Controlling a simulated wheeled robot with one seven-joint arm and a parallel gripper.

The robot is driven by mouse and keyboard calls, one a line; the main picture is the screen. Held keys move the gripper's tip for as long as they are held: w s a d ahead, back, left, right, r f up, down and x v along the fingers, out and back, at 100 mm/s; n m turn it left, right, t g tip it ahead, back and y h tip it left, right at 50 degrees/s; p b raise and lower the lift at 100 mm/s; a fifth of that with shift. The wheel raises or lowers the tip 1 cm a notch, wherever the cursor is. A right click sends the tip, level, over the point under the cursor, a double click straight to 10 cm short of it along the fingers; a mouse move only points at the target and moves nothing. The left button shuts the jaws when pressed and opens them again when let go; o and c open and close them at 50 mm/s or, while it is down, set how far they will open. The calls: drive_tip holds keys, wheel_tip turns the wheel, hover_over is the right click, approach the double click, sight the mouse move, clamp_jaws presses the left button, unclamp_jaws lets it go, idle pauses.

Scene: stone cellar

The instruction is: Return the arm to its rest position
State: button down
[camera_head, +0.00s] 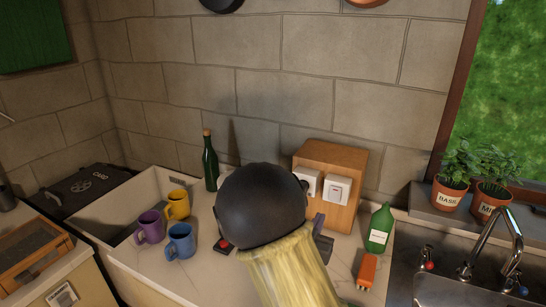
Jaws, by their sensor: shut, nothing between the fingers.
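My arm rises from the bottom centre, with a pale yellow link (287,272) and a large round black joint (262,205). It stands in front of the middle of the counter.
Purple (150,228), yellow (178,205) and blue (181,242) mugs stand left of my arm, by a dark green bottle (210,165). A wooden box with white switches (338,188), a green bottle (380,229) and an orange object (367,270) stand right, before the sink (440,290).

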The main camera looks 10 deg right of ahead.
drive_tip(key=s+a+f+n+g+y, duration=0.2)
drive_tip(key=s+a+f+g+y, duration=0.1)
drive_tip(key=f+g+y, duration=0.4)
drive_tip(key=s+n+g+y+p, duration=0.1)
drive_tip(key=s+n+g+y, duration=0.2)
drive_tip(key=s, duration=1.2)
drive_tip(key=n+g, duration=0.1)
drive_tip(key=g, duration=0.2)
drive_tip(key=shift+a+r+n, duration=0.25)
drive_tip(key=shift+a+n, duration=0.05)
drive_tip(key=shift+a, duration=0.05)
